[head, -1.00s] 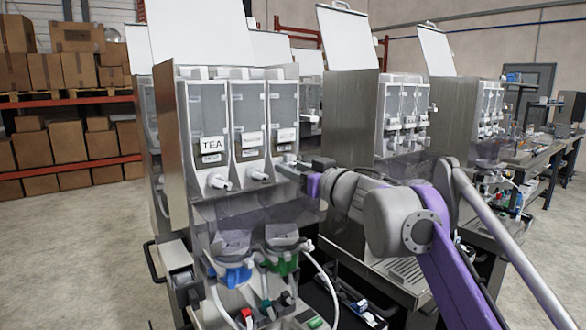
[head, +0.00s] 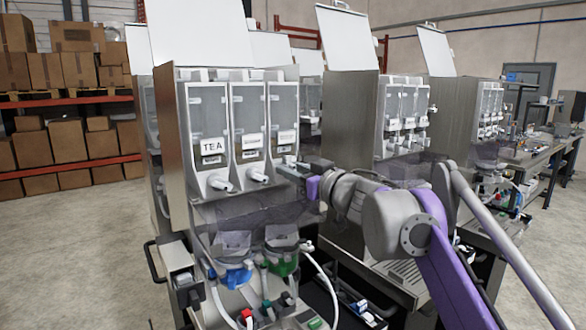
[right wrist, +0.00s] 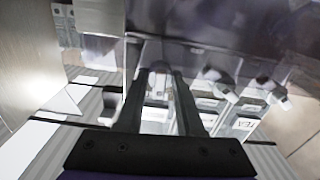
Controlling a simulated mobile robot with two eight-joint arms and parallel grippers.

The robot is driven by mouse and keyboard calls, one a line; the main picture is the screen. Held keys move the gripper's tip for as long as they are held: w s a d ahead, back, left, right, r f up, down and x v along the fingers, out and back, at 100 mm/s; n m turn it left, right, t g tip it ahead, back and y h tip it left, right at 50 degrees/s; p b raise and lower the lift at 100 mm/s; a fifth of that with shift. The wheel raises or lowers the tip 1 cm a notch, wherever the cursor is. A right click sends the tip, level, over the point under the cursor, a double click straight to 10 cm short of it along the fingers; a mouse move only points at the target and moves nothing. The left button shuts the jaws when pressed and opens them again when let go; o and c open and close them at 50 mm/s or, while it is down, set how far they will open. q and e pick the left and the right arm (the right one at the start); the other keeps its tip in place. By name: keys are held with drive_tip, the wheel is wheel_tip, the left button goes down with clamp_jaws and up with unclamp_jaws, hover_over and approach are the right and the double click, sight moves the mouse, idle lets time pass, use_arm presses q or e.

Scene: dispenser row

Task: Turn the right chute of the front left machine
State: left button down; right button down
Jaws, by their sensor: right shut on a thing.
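The front left machine (head: 172,140) has three clear canisters side by side, the left one labelled TEA. White chutes stick out below the left canister (head: 219,183) and the middle canister (head: 257,175). The right chute is mostly hidden behind my right gripper (head: 288,164), which reaches in from the right below the right canister (head: 283,110). In the right wrist view, my right gripper's two dark fingers (right wrist: 159,75) are shut on the pale right chute (right wrist: 158,86). The other chutes (right wrist: 222,88) show to the right there. My left gripper is out of view.
Below the chutes are a clear hood (head: 250,207), blue (head: 236,275) and green (head: 282,266) mixing parts and white hoses. Another machine (head: 350,120) stands close on the right, behind my arm. Shelves with boxes (head: 70,145) are at the back left. Floor at left is clear.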

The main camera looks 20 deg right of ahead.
drive_tip(key=n+p, duration=0.2)
drive_tip(key=n, duration=0.1)
drive_tip(key=shift+r, duration=0.15)
drive_tip(key=n+p, duration=0.2)
drive_tip(key=n, duration=0.1)
drive_tip(key=shift+n, duration=0.3)
drive_tip(key=n+p, duration=0.2)
drive_tip(key=n, duration=0.1)
drive_tip(key=shift+a+n, duration=0.1)
drive_tip(key=shift+n, duration=0.3)
drive_tip(key=n+p, duration=0.2)
drive_tip(key=n, duration=0.1)
drive_tip(key=shift+n, duration=0.3)
drive_tip(key=n+p, duration=0.2)
drive_tip(key=n, duration=0.3)
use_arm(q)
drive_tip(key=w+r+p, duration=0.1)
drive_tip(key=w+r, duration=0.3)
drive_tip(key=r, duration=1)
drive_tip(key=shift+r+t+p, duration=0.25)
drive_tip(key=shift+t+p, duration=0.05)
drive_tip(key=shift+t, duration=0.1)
use_arm(e)
drive_tip(key=shift+f+n, duration=0.2)
drive_tip(key=shift+n, duration=0.8)
drive_tip(key=shift+f+n, duration=0.15)
drive_tip(key=shift+n, duration=0.85)
drive_tip(key=c, duration=0.9)
unclamp_jaws()
